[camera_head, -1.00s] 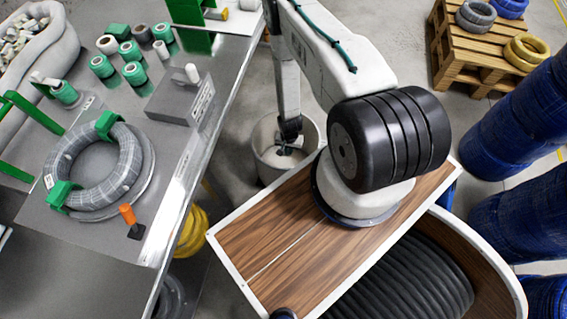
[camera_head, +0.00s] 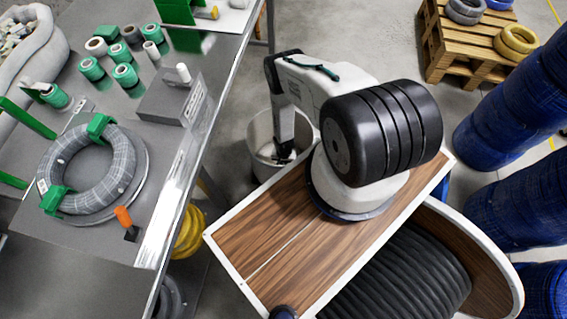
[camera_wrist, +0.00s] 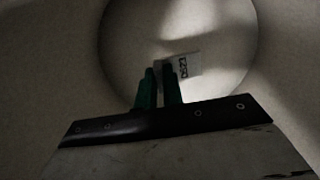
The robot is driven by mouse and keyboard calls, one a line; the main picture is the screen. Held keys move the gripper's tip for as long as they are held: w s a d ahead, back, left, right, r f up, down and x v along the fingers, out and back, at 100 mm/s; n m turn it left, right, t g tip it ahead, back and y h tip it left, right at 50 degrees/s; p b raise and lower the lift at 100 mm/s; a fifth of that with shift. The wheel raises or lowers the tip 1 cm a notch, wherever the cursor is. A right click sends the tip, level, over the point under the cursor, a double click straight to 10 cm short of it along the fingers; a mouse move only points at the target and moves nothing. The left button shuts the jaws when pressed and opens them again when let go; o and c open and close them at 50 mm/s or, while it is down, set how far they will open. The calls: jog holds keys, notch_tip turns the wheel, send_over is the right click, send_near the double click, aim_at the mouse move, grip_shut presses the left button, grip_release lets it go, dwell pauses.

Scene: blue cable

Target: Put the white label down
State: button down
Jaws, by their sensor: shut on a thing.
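The white label (camera_wrist: 187,66) with black print shows in the wrist view at the tips of my gripper's green fingers (camera_wrist: 160,72). The fingers are shut on it. Below it is the pale round floor of a bin (camera_wrist: 225,45). I cannot tell whether the label touches that floor. In the head view my gripper (camera_head: 284,153) hangs down inside the pale bin (camera_head: 258,166), which stands on the floor between the table and the wood-topped base. The label cannot be made out there.
A metal table (camera_head: 95,240) on the left bears a grey cable coil (camera_head: 60,160) with green clamps, several green rolls and a grey block (camera_head: 168,103). Blue drums (camera_head: 500,130) stand at the right. A pallet (camera_head: 445,50) with coils is at the back right.

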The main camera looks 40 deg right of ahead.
jog(key=c, duration=1.5)
grip_release()
jog(key=shift+c, duration=0.2)
jog(key=shift+r, duration=0.15)
notch_tip(320, 180, up, 12)
